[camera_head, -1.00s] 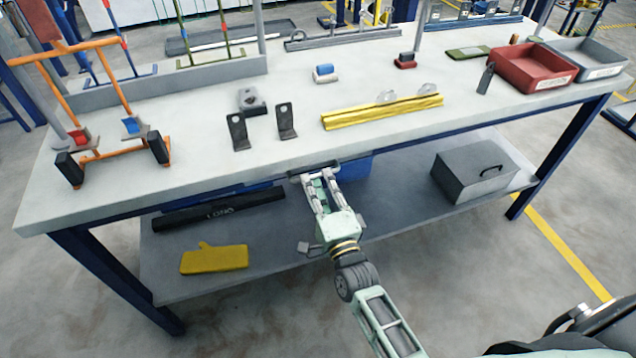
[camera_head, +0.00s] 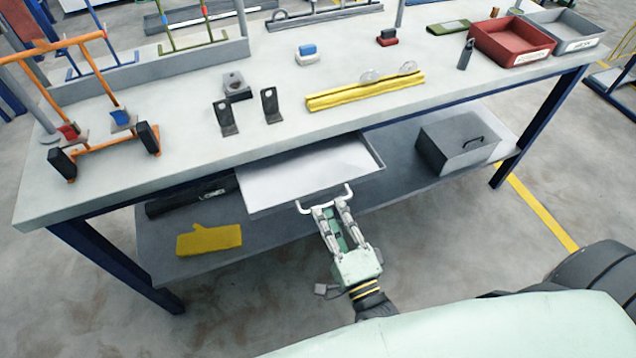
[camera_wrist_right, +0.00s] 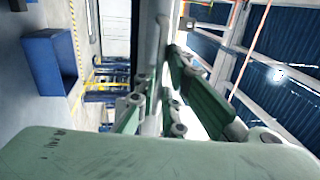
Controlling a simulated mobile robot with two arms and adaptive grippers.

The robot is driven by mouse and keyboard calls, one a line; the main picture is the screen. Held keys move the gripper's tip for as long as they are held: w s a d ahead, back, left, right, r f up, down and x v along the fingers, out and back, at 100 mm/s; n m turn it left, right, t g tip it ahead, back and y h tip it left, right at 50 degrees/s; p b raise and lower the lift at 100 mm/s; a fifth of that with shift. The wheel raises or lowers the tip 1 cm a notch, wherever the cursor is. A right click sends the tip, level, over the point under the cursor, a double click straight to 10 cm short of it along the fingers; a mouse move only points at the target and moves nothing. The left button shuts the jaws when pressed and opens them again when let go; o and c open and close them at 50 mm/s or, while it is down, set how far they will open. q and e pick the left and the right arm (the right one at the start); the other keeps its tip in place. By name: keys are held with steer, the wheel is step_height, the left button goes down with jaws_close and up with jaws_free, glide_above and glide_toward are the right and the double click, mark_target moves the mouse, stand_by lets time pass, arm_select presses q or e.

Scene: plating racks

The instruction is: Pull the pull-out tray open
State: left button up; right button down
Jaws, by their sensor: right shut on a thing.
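The pull-out tray (camera_head: 305,172) is a shallow light-grey tray under the front edge of the workbench (camera_head: 190,150). It sticks out well past the edge, and its inside looks empty. Its pale bar handle (camera_head: 325,199) is on the front side. My right gripper (camera_head: 328,208) is shut on this handle, with the arm reaching in from below. In the right wrist view, the handle (camera_wrist_right: 160,60) runs as a pale bar between the green fingers. The back of the tray is hidden under the bench top. My left gripper is not in view.
A lower shelf holds a grey box (camera_head: 458,145), a yellow glove (camera_head: 209,240) and a dark long case (camera_head: 190,193). On the bench top are a yellow bar (camera_head: 365,91), black brackets (camera_head: 270,106), an orange rack (camera_head: 100,95) and a red bin (camera_head: 512,43). Floor in front is clear.

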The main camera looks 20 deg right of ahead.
steer(key=s, duration=0.5)
steer(key=shift+s+d+f, duration=0.1)
steer(key=shift+s, duration=0.05)
steer(key=c, duration=1.8)
jaws_free()
steer(key=shift+c, duration=0.2)
steer(key=s+f, duration=0.2)
steer(key=s, duration=0.9)
steer(key=shift+s+d, duration=0.2)
steer(key=shift+s, duration=0.2)
steer(key=shift+f, duration=0.1)
